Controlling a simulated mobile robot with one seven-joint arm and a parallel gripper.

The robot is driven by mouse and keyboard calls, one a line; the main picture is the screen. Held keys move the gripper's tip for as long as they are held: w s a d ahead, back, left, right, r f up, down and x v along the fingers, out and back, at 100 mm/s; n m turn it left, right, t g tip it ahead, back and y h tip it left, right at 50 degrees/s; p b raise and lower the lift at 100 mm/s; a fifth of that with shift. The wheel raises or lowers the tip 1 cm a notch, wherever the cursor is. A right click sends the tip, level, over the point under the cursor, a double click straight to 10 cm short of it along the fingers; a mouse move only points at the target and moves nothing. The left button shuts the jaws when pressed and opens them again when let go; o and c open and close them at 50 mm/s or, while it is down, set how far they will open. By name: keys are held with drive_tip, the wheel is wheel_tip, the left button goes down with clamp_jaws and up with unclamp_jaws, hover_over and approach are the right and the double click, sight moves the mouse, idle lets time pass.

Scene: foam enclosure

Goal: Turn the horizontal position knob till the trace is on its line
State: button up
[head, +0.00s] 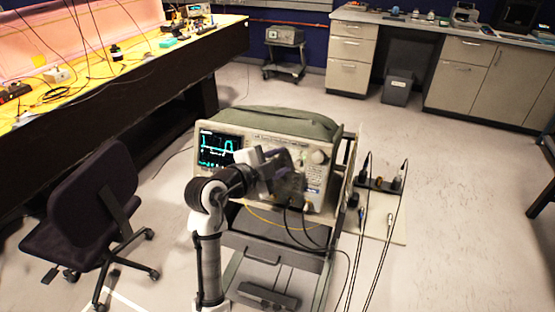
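An oscilloscope (262,137) with a green cover on top stands on a cart. Its lit screen (219,149) shows a cyan trace on a dark ground; the trace's line is too small to make out. My gripper (292,168) is in front of the right half of the front panel, at the controls. It hides most of the knobs, so the horizontal position knob cannot be picked out. One large round knob (319,156) shows to the right of my gripper. The fingers are too small and dark to tell open from shut, or whether they touch a knob.
Cables (300,232) hang from the oscilloscope's lower front. A side shelf (383,220) with probes and leads is at the cart's right. A dark office chair (85,215) stands left. Floor is clear at right.

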clamp_jaws()
drive_tip(key=shift+f+n+b, duration=0.15)
drive_tip(key=shift+n+b, duration=0.15)
drive_tip(key=shift+b, duration=0.15)
drive_tip(key=shift+d+f+n+t+b, duration=0.1)
drive_tip(key=shift+f+n+t+b, duration=0.1)
drive_tip(key=shift+n+t+b, duration=0.65)
drive_tip(key=n+t+b, duration=0.1)
drive_tip(key=n+b, duration=0.1)
drive_tip(key=n, duration=0.1)
drive_tip(key=shift+s+n+y, duration=0.1)
drive_tip(key=shift+n+y, duration=0.15)
drive_tip(key=shift+y, duration=0.15)
drive_tip(key=n+t+y, duration=0.1)
drive_tip(key=n, duration=0.2)
drive_tip(key=shift+d+r, duration=0.1)
drive_tip(key=shift+d, duration=0.05)
drive_tip(key=shift+s+n+t+y+p, duration=0.15)
drive_tip(key=shift+n+t+y, duration=0.3)
drive_tip(key=shift+n, duration=0.9)
drive_tip(key=shift+w+n+t+y+p, duration=0.15)
drive_tip(key=shift+n+y, duration=0.5)
drive_tip(key=shift+n, duration=0.7)
drive_tip(key=shift+s, duration=0.1)
